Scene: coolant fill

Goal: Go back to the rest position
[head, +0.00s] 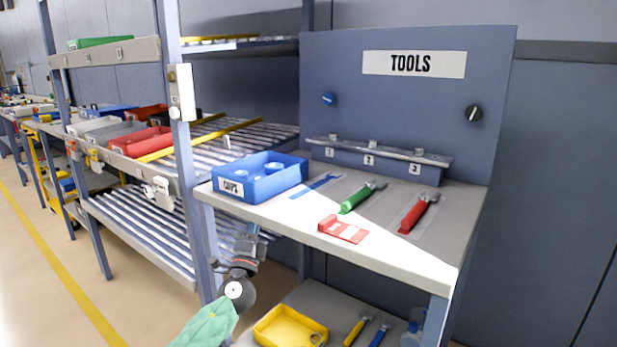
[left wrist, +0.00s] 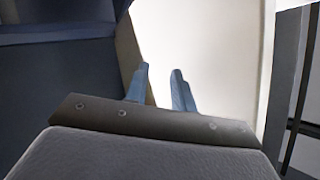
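My left arm comes in from the bottom left in the head view, and its gripper (head: 252,235) hangs in front of the tool bench's left post, below the bench top's edge. In the left wrist view the two blue fingers of the left gripper (left wrist: 160,85) stand apart with nothing between them, over a pale, bright surface. My right gripper is not in either view.
The bench top (head: 400,258) holds a blue bin (head: 258,180), a green-handled tool (head: 357,198), a red-handled tool (head: 416,213) and a red tag (head: 343,230). A yellow tray (head: 290,328) lies on the lower shelf. A roller rack (head: 150,235) stands left; the floor (head: 40,290) there is clear.

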